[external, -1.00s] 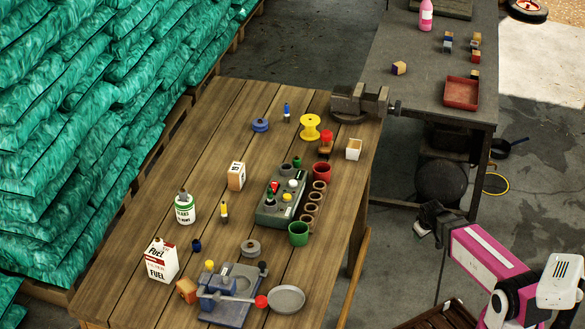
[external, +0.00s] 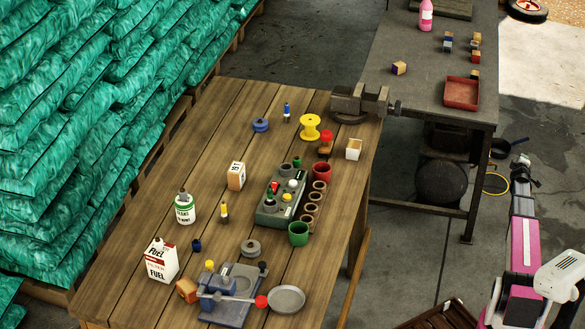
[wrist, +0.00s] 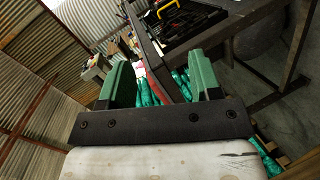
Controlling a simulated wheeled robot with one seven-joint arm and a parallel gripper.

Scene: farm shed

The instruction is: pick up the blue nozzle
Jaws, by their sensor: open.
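My gripper (external: 520,163) is off to the right in the external view, beyond the table's right side and well away from the nozzle. In the wrist view my gripper (wrist: 162,82) has its two green fingers wide apart with nothing held between them. I cannot make out the nozzle in the wrist view.
Near the nozzle are a blue spool (external: 261,125), a yellow spool (external: 310,127) and a vise (external: 358,103). A dark workbench (external: 420,75) stands behind. Green sacks (external: 60,120) line the left.

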